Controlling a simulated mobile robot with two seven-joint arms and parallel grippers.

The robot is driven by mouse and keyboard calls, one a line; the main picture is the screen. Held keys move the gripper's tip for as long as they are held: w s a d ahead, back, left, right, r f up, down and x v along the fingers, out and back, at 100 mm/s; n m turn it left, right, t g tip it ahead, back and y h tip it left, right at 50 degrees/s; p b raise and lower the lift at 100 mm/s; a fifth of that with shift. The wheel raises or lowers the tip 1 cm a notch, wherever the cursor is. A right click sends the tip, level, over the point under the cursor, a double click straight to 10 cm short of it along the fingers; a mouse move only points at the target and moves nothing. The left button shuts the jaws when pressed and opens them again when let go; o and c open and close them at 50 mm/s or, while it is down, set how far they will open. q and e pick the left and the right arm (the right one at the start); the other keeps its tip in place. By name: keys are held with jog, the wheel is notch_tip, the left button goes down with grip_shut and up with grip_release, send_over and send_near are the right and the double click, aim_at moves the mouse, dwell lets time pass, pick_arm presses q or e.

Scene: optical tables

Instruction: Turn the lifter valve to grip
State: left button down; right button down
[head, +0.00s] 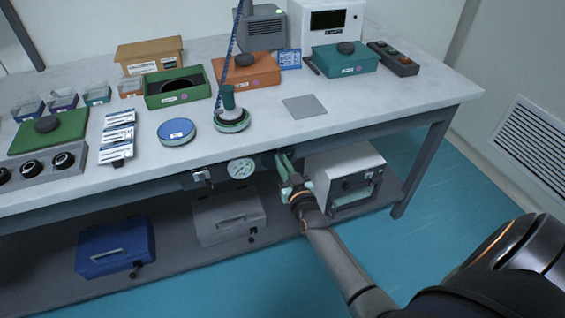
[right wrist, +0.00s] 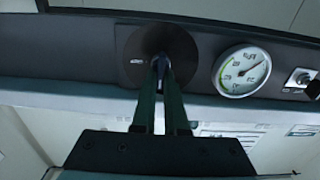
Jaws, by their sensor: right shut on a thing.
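The lifter valve (right wrist: 135,45) is a round dark plate with a small central knob, on the dark panel under the table's front edge. My right gripper (right wrist: 161,72) is shut on the valve's knob, its two green fingers reaching straight to it. In the head view my right gripper (head: 282,160) reaches under the table edge, and its fingers mostly hide the valve. The knob's turn angle cannot be read. The lifter (head: 231,118), a green-handled round pad on a blue coiled hose, stands on the table. My left gripper is not in view.
A pressure gauge (head: 241,168) sits beside the valve, with a key switch (head: 202,175) further left. A white instrument box (head: 343,178), a grey case (head: 229,216) and a blue case (head: 115,247) stand on the lower shelf. The teal floor (head: 440,215) at right is clear.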

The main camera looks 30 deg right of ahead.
jog(key=m, duration=0.4)
jog(key=shift+d+f, duration=0.1)
jog(key=shift+d, duration=0.15)
pick_arm(q)
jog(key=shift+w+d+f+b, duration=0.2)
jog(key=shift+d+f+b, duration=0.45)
jog(key=shift+b, duration=0.45)
pick_arm(e)
jog(key=m, duration=0.9)
jog(key=f+m, duration=0.1)
jog(key=m, duration=0.3)
jog(key=shift+s+d+m, duration=0.15)
jog(key=shift+d+m, duration=0.1)
jog(key=shift+m, duration=0.15)
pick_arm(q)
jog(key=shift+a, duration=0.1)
pick_arm(e)
jog(key=c, duration=1)
grip_release()
jog(key=shift+o, duration=0.2)
pick_arm(q)
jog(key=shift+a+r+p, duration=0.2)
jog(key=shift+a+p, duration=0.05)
jog(key=shift+p, duration=0.05)
pick_arm(e)
jog(key=v, duration=1.2)
jog(key=shift+s, duration=0.3)
